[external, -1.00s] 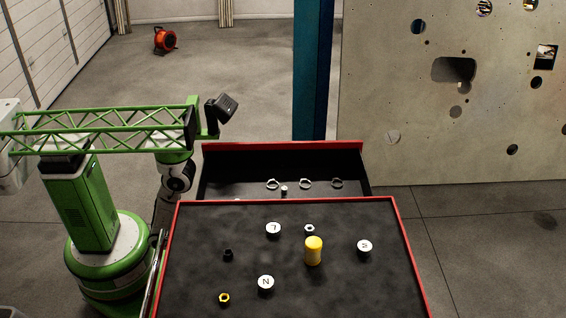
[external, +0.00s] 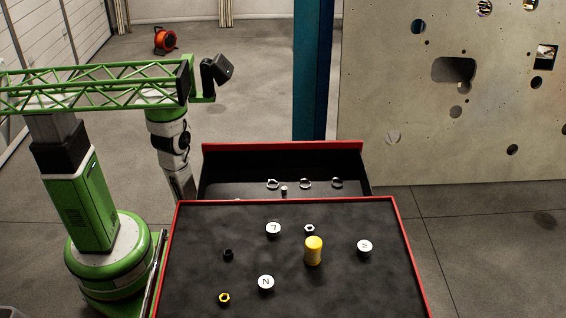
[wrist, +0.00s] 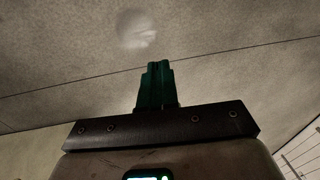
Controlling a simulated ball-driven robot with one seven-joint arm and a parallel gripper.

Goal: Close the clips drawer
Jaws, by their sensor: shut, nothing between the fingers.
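The clips drawer (external: 284,148) stands pulled out at the far side of the red-edged cabinet. It has a red front edge and a dark inside. Several ring-shaped clips (external: 305,184) and a small pale round piece (external: 284,191) lie in it. My arm hangs down left of the open drawer in the external view, and its lower end is hidden behind the cabinet's corner. My gripper (wrist: 158,68) shows in the wrist view with its green fingers together and empty, against a bare concrete-like surface. The drawer is not seen in the wrist view.
The cabinet top (external: 200,235) bears a yellow cylinder (external: 313,251), several white lettered caps (external: 273,230) and small nuts. A blue post (external: 312,70) and a holed concrete panel (external: 450,110) stand behind. Floor is open beyond the drawer and to its left.

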